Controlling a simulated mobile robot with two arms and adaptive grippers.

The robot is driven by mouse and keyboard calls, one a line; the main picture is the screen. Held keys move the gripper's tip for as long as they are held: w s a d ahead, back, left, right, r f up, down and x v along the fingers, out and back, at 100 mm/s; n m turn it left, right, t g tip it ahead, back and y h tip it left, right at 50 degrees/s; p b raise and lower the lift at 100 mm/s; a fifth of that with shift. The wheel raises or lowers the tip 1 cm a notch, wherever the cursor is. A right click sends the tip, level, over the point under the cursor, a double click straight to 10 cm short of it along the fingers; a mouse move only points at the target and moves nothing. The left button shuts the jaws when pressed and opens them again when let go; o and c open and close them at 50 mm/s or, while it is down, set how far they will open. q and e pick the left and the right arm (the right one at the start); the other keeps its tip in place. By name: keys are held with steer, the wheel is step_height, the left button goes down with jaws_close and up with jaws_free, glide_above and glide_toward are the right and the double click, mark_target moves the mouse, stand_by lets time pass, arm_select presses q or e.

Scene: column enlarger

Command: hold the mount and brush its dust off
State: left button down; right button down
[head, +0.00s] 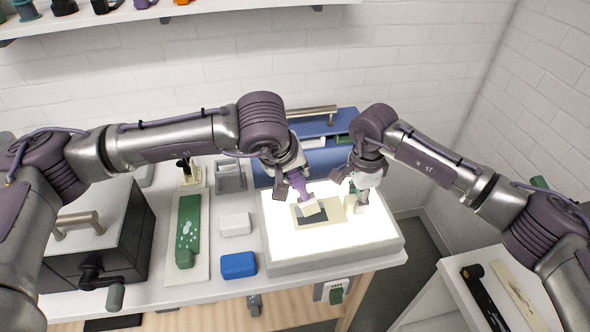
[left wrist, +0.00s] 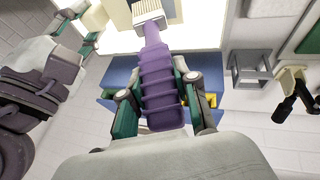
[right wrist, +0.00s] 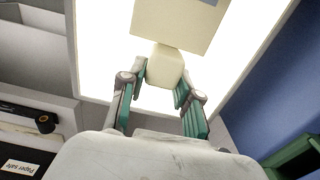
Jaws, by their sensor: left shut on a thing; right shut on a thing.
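The mount (head: 334,213) is a flat cream frame with a dark window, lying on or just over the glowing light panel (head: 283,240). A cream block-like tab at its right side is between the fingers of my right gripper (head: 354,195), which is shut on it; the right wrist view shows the mount (right wrist: 170,22) and the tab (right wrist: 167,68). My left gripper (head: 293,172) is shut on the purple handle of the brush (left wrist: 160,92). The brush's pale bristles (head: 311,207) are over the mount's dark window; I cannot tell whether they touch.
A blue sponge-like block (head: 238,265) and a white block (head: 235,224) lie left of the panel. A green board (head: 188,232) and a dark box with a crank (head: 100,245) are further left. A blue box (head: 330,128) stands behind the panel, near the wall.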

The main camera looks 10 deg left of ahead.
arm_select(q)
steer(key=shift+s+a, duration=0.2)
steer(key=shift+a, duration=0.4)
steer(key=shift+r, duration=0.1)
steer(key=shift+d+r, duration=0.1)
steer(key=shift+r, duration=3.3)
arm_select(e)
steer(key=c, duration=0.7)
jaws_free()
steer(key=shift+r, duration=0.1)
step_height(320, 180, up, 12)
steer(key=shift+f, duration=0.1)
